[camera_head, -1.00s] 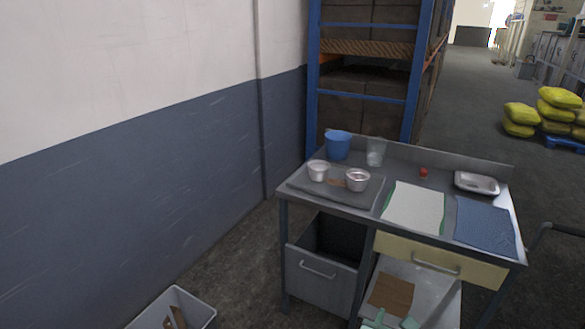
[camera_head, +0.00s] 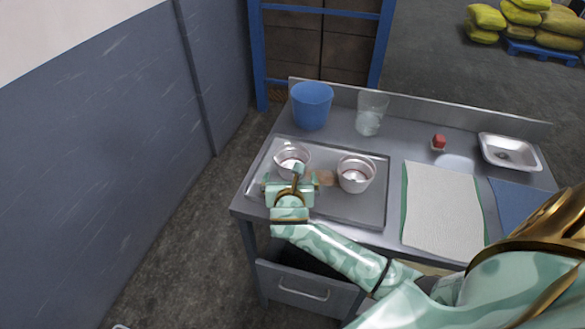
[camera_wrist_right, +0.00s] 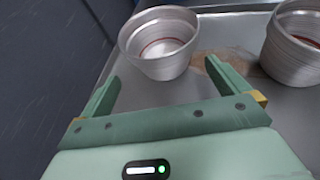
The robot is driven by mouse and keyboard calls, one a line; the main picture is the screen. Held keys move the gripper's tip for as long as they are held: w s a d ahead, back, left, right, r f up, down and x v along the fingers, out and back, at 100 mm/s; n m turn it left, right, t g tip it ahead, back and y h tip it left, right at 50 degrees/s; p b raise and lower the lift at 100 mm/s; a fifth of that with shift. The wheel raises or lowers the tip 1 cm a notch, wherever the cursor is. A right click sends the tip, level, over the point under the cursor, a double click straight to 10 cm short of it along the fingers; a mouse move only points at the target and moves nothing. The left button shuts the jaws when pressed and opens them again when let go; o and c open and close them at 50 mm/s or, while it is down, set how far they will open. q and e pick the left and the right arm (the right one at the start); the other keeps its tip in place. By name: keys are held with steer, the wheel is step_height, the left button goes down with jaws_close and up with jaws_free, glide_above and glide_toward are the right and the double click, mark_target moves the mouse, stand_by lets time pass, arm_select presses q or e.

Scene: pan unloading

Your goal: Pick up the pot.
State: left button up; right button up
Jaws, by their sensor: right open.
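Two small silvery metal pots stand upright on a grey tray (camera_head: 372,210) on the metal table. The left pot (camera_head: 291,158) is partly hidden by my gripper in the head view; the right pot (camera_head: 356,173) is in full view. In the wrist view the left pot (camera_wrist_right: 160,48) shows at top centre, empty inside, and the right pot (camera_wrist_right: 293,45) is cut off at the right edge. My right gripper (camera_head: 292,180) is open and empty, just in front of the left pot. In the wrist view its fingers (camera_wrist_right: 172,78) point towards that pot, which appears just beyond their tips. My left gripper is out of view.
A brown patch (camera_head: 322,177) lies on the tray between the pots. Behind stand a blue bucket (camera_head: 312,108) and a clear glass (camera_head: 369,116). A white cloth (camera_head: 442,210), a small red object (camera_head: 439,142) and a metal dish (camera_head: 508,153) are to the right. A wall is left.

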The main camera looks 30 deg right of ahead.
mark_target(292, 165)
steer(key=shift+w+d+f, duration=0.1)
steer(key=shift+w+d, duration=0.05)
steer(key=shift+w, duration=0.25)
steer(key=x, duration=0.1)
steer(key=b+x, duration=0.1)
steer(key=x, duration=0.1)
steer(key=b+x, duration=0.1)
steer(key=shift+s+d+f, duration=0.1)
steer(key=shift+d+f, duration=0.15)
steer(key=shift+d, duration=0.15)
steer(key=shift+w+d, duration=0.1)
steer(key=shift+w, duration=0.15)
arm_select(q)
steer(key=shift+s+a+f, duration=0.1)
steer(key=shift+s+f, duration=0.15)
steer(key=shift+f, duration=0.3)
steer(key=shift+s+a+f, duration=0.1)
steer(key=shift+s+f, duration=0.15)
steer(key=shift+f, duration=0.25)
arm_select(e)
steer(key=shift+s, duration=0.1)
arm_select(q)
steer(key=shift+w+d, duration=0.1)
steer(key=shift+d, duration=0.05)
arm_select(e)
steer(key=c, duration=1.1)
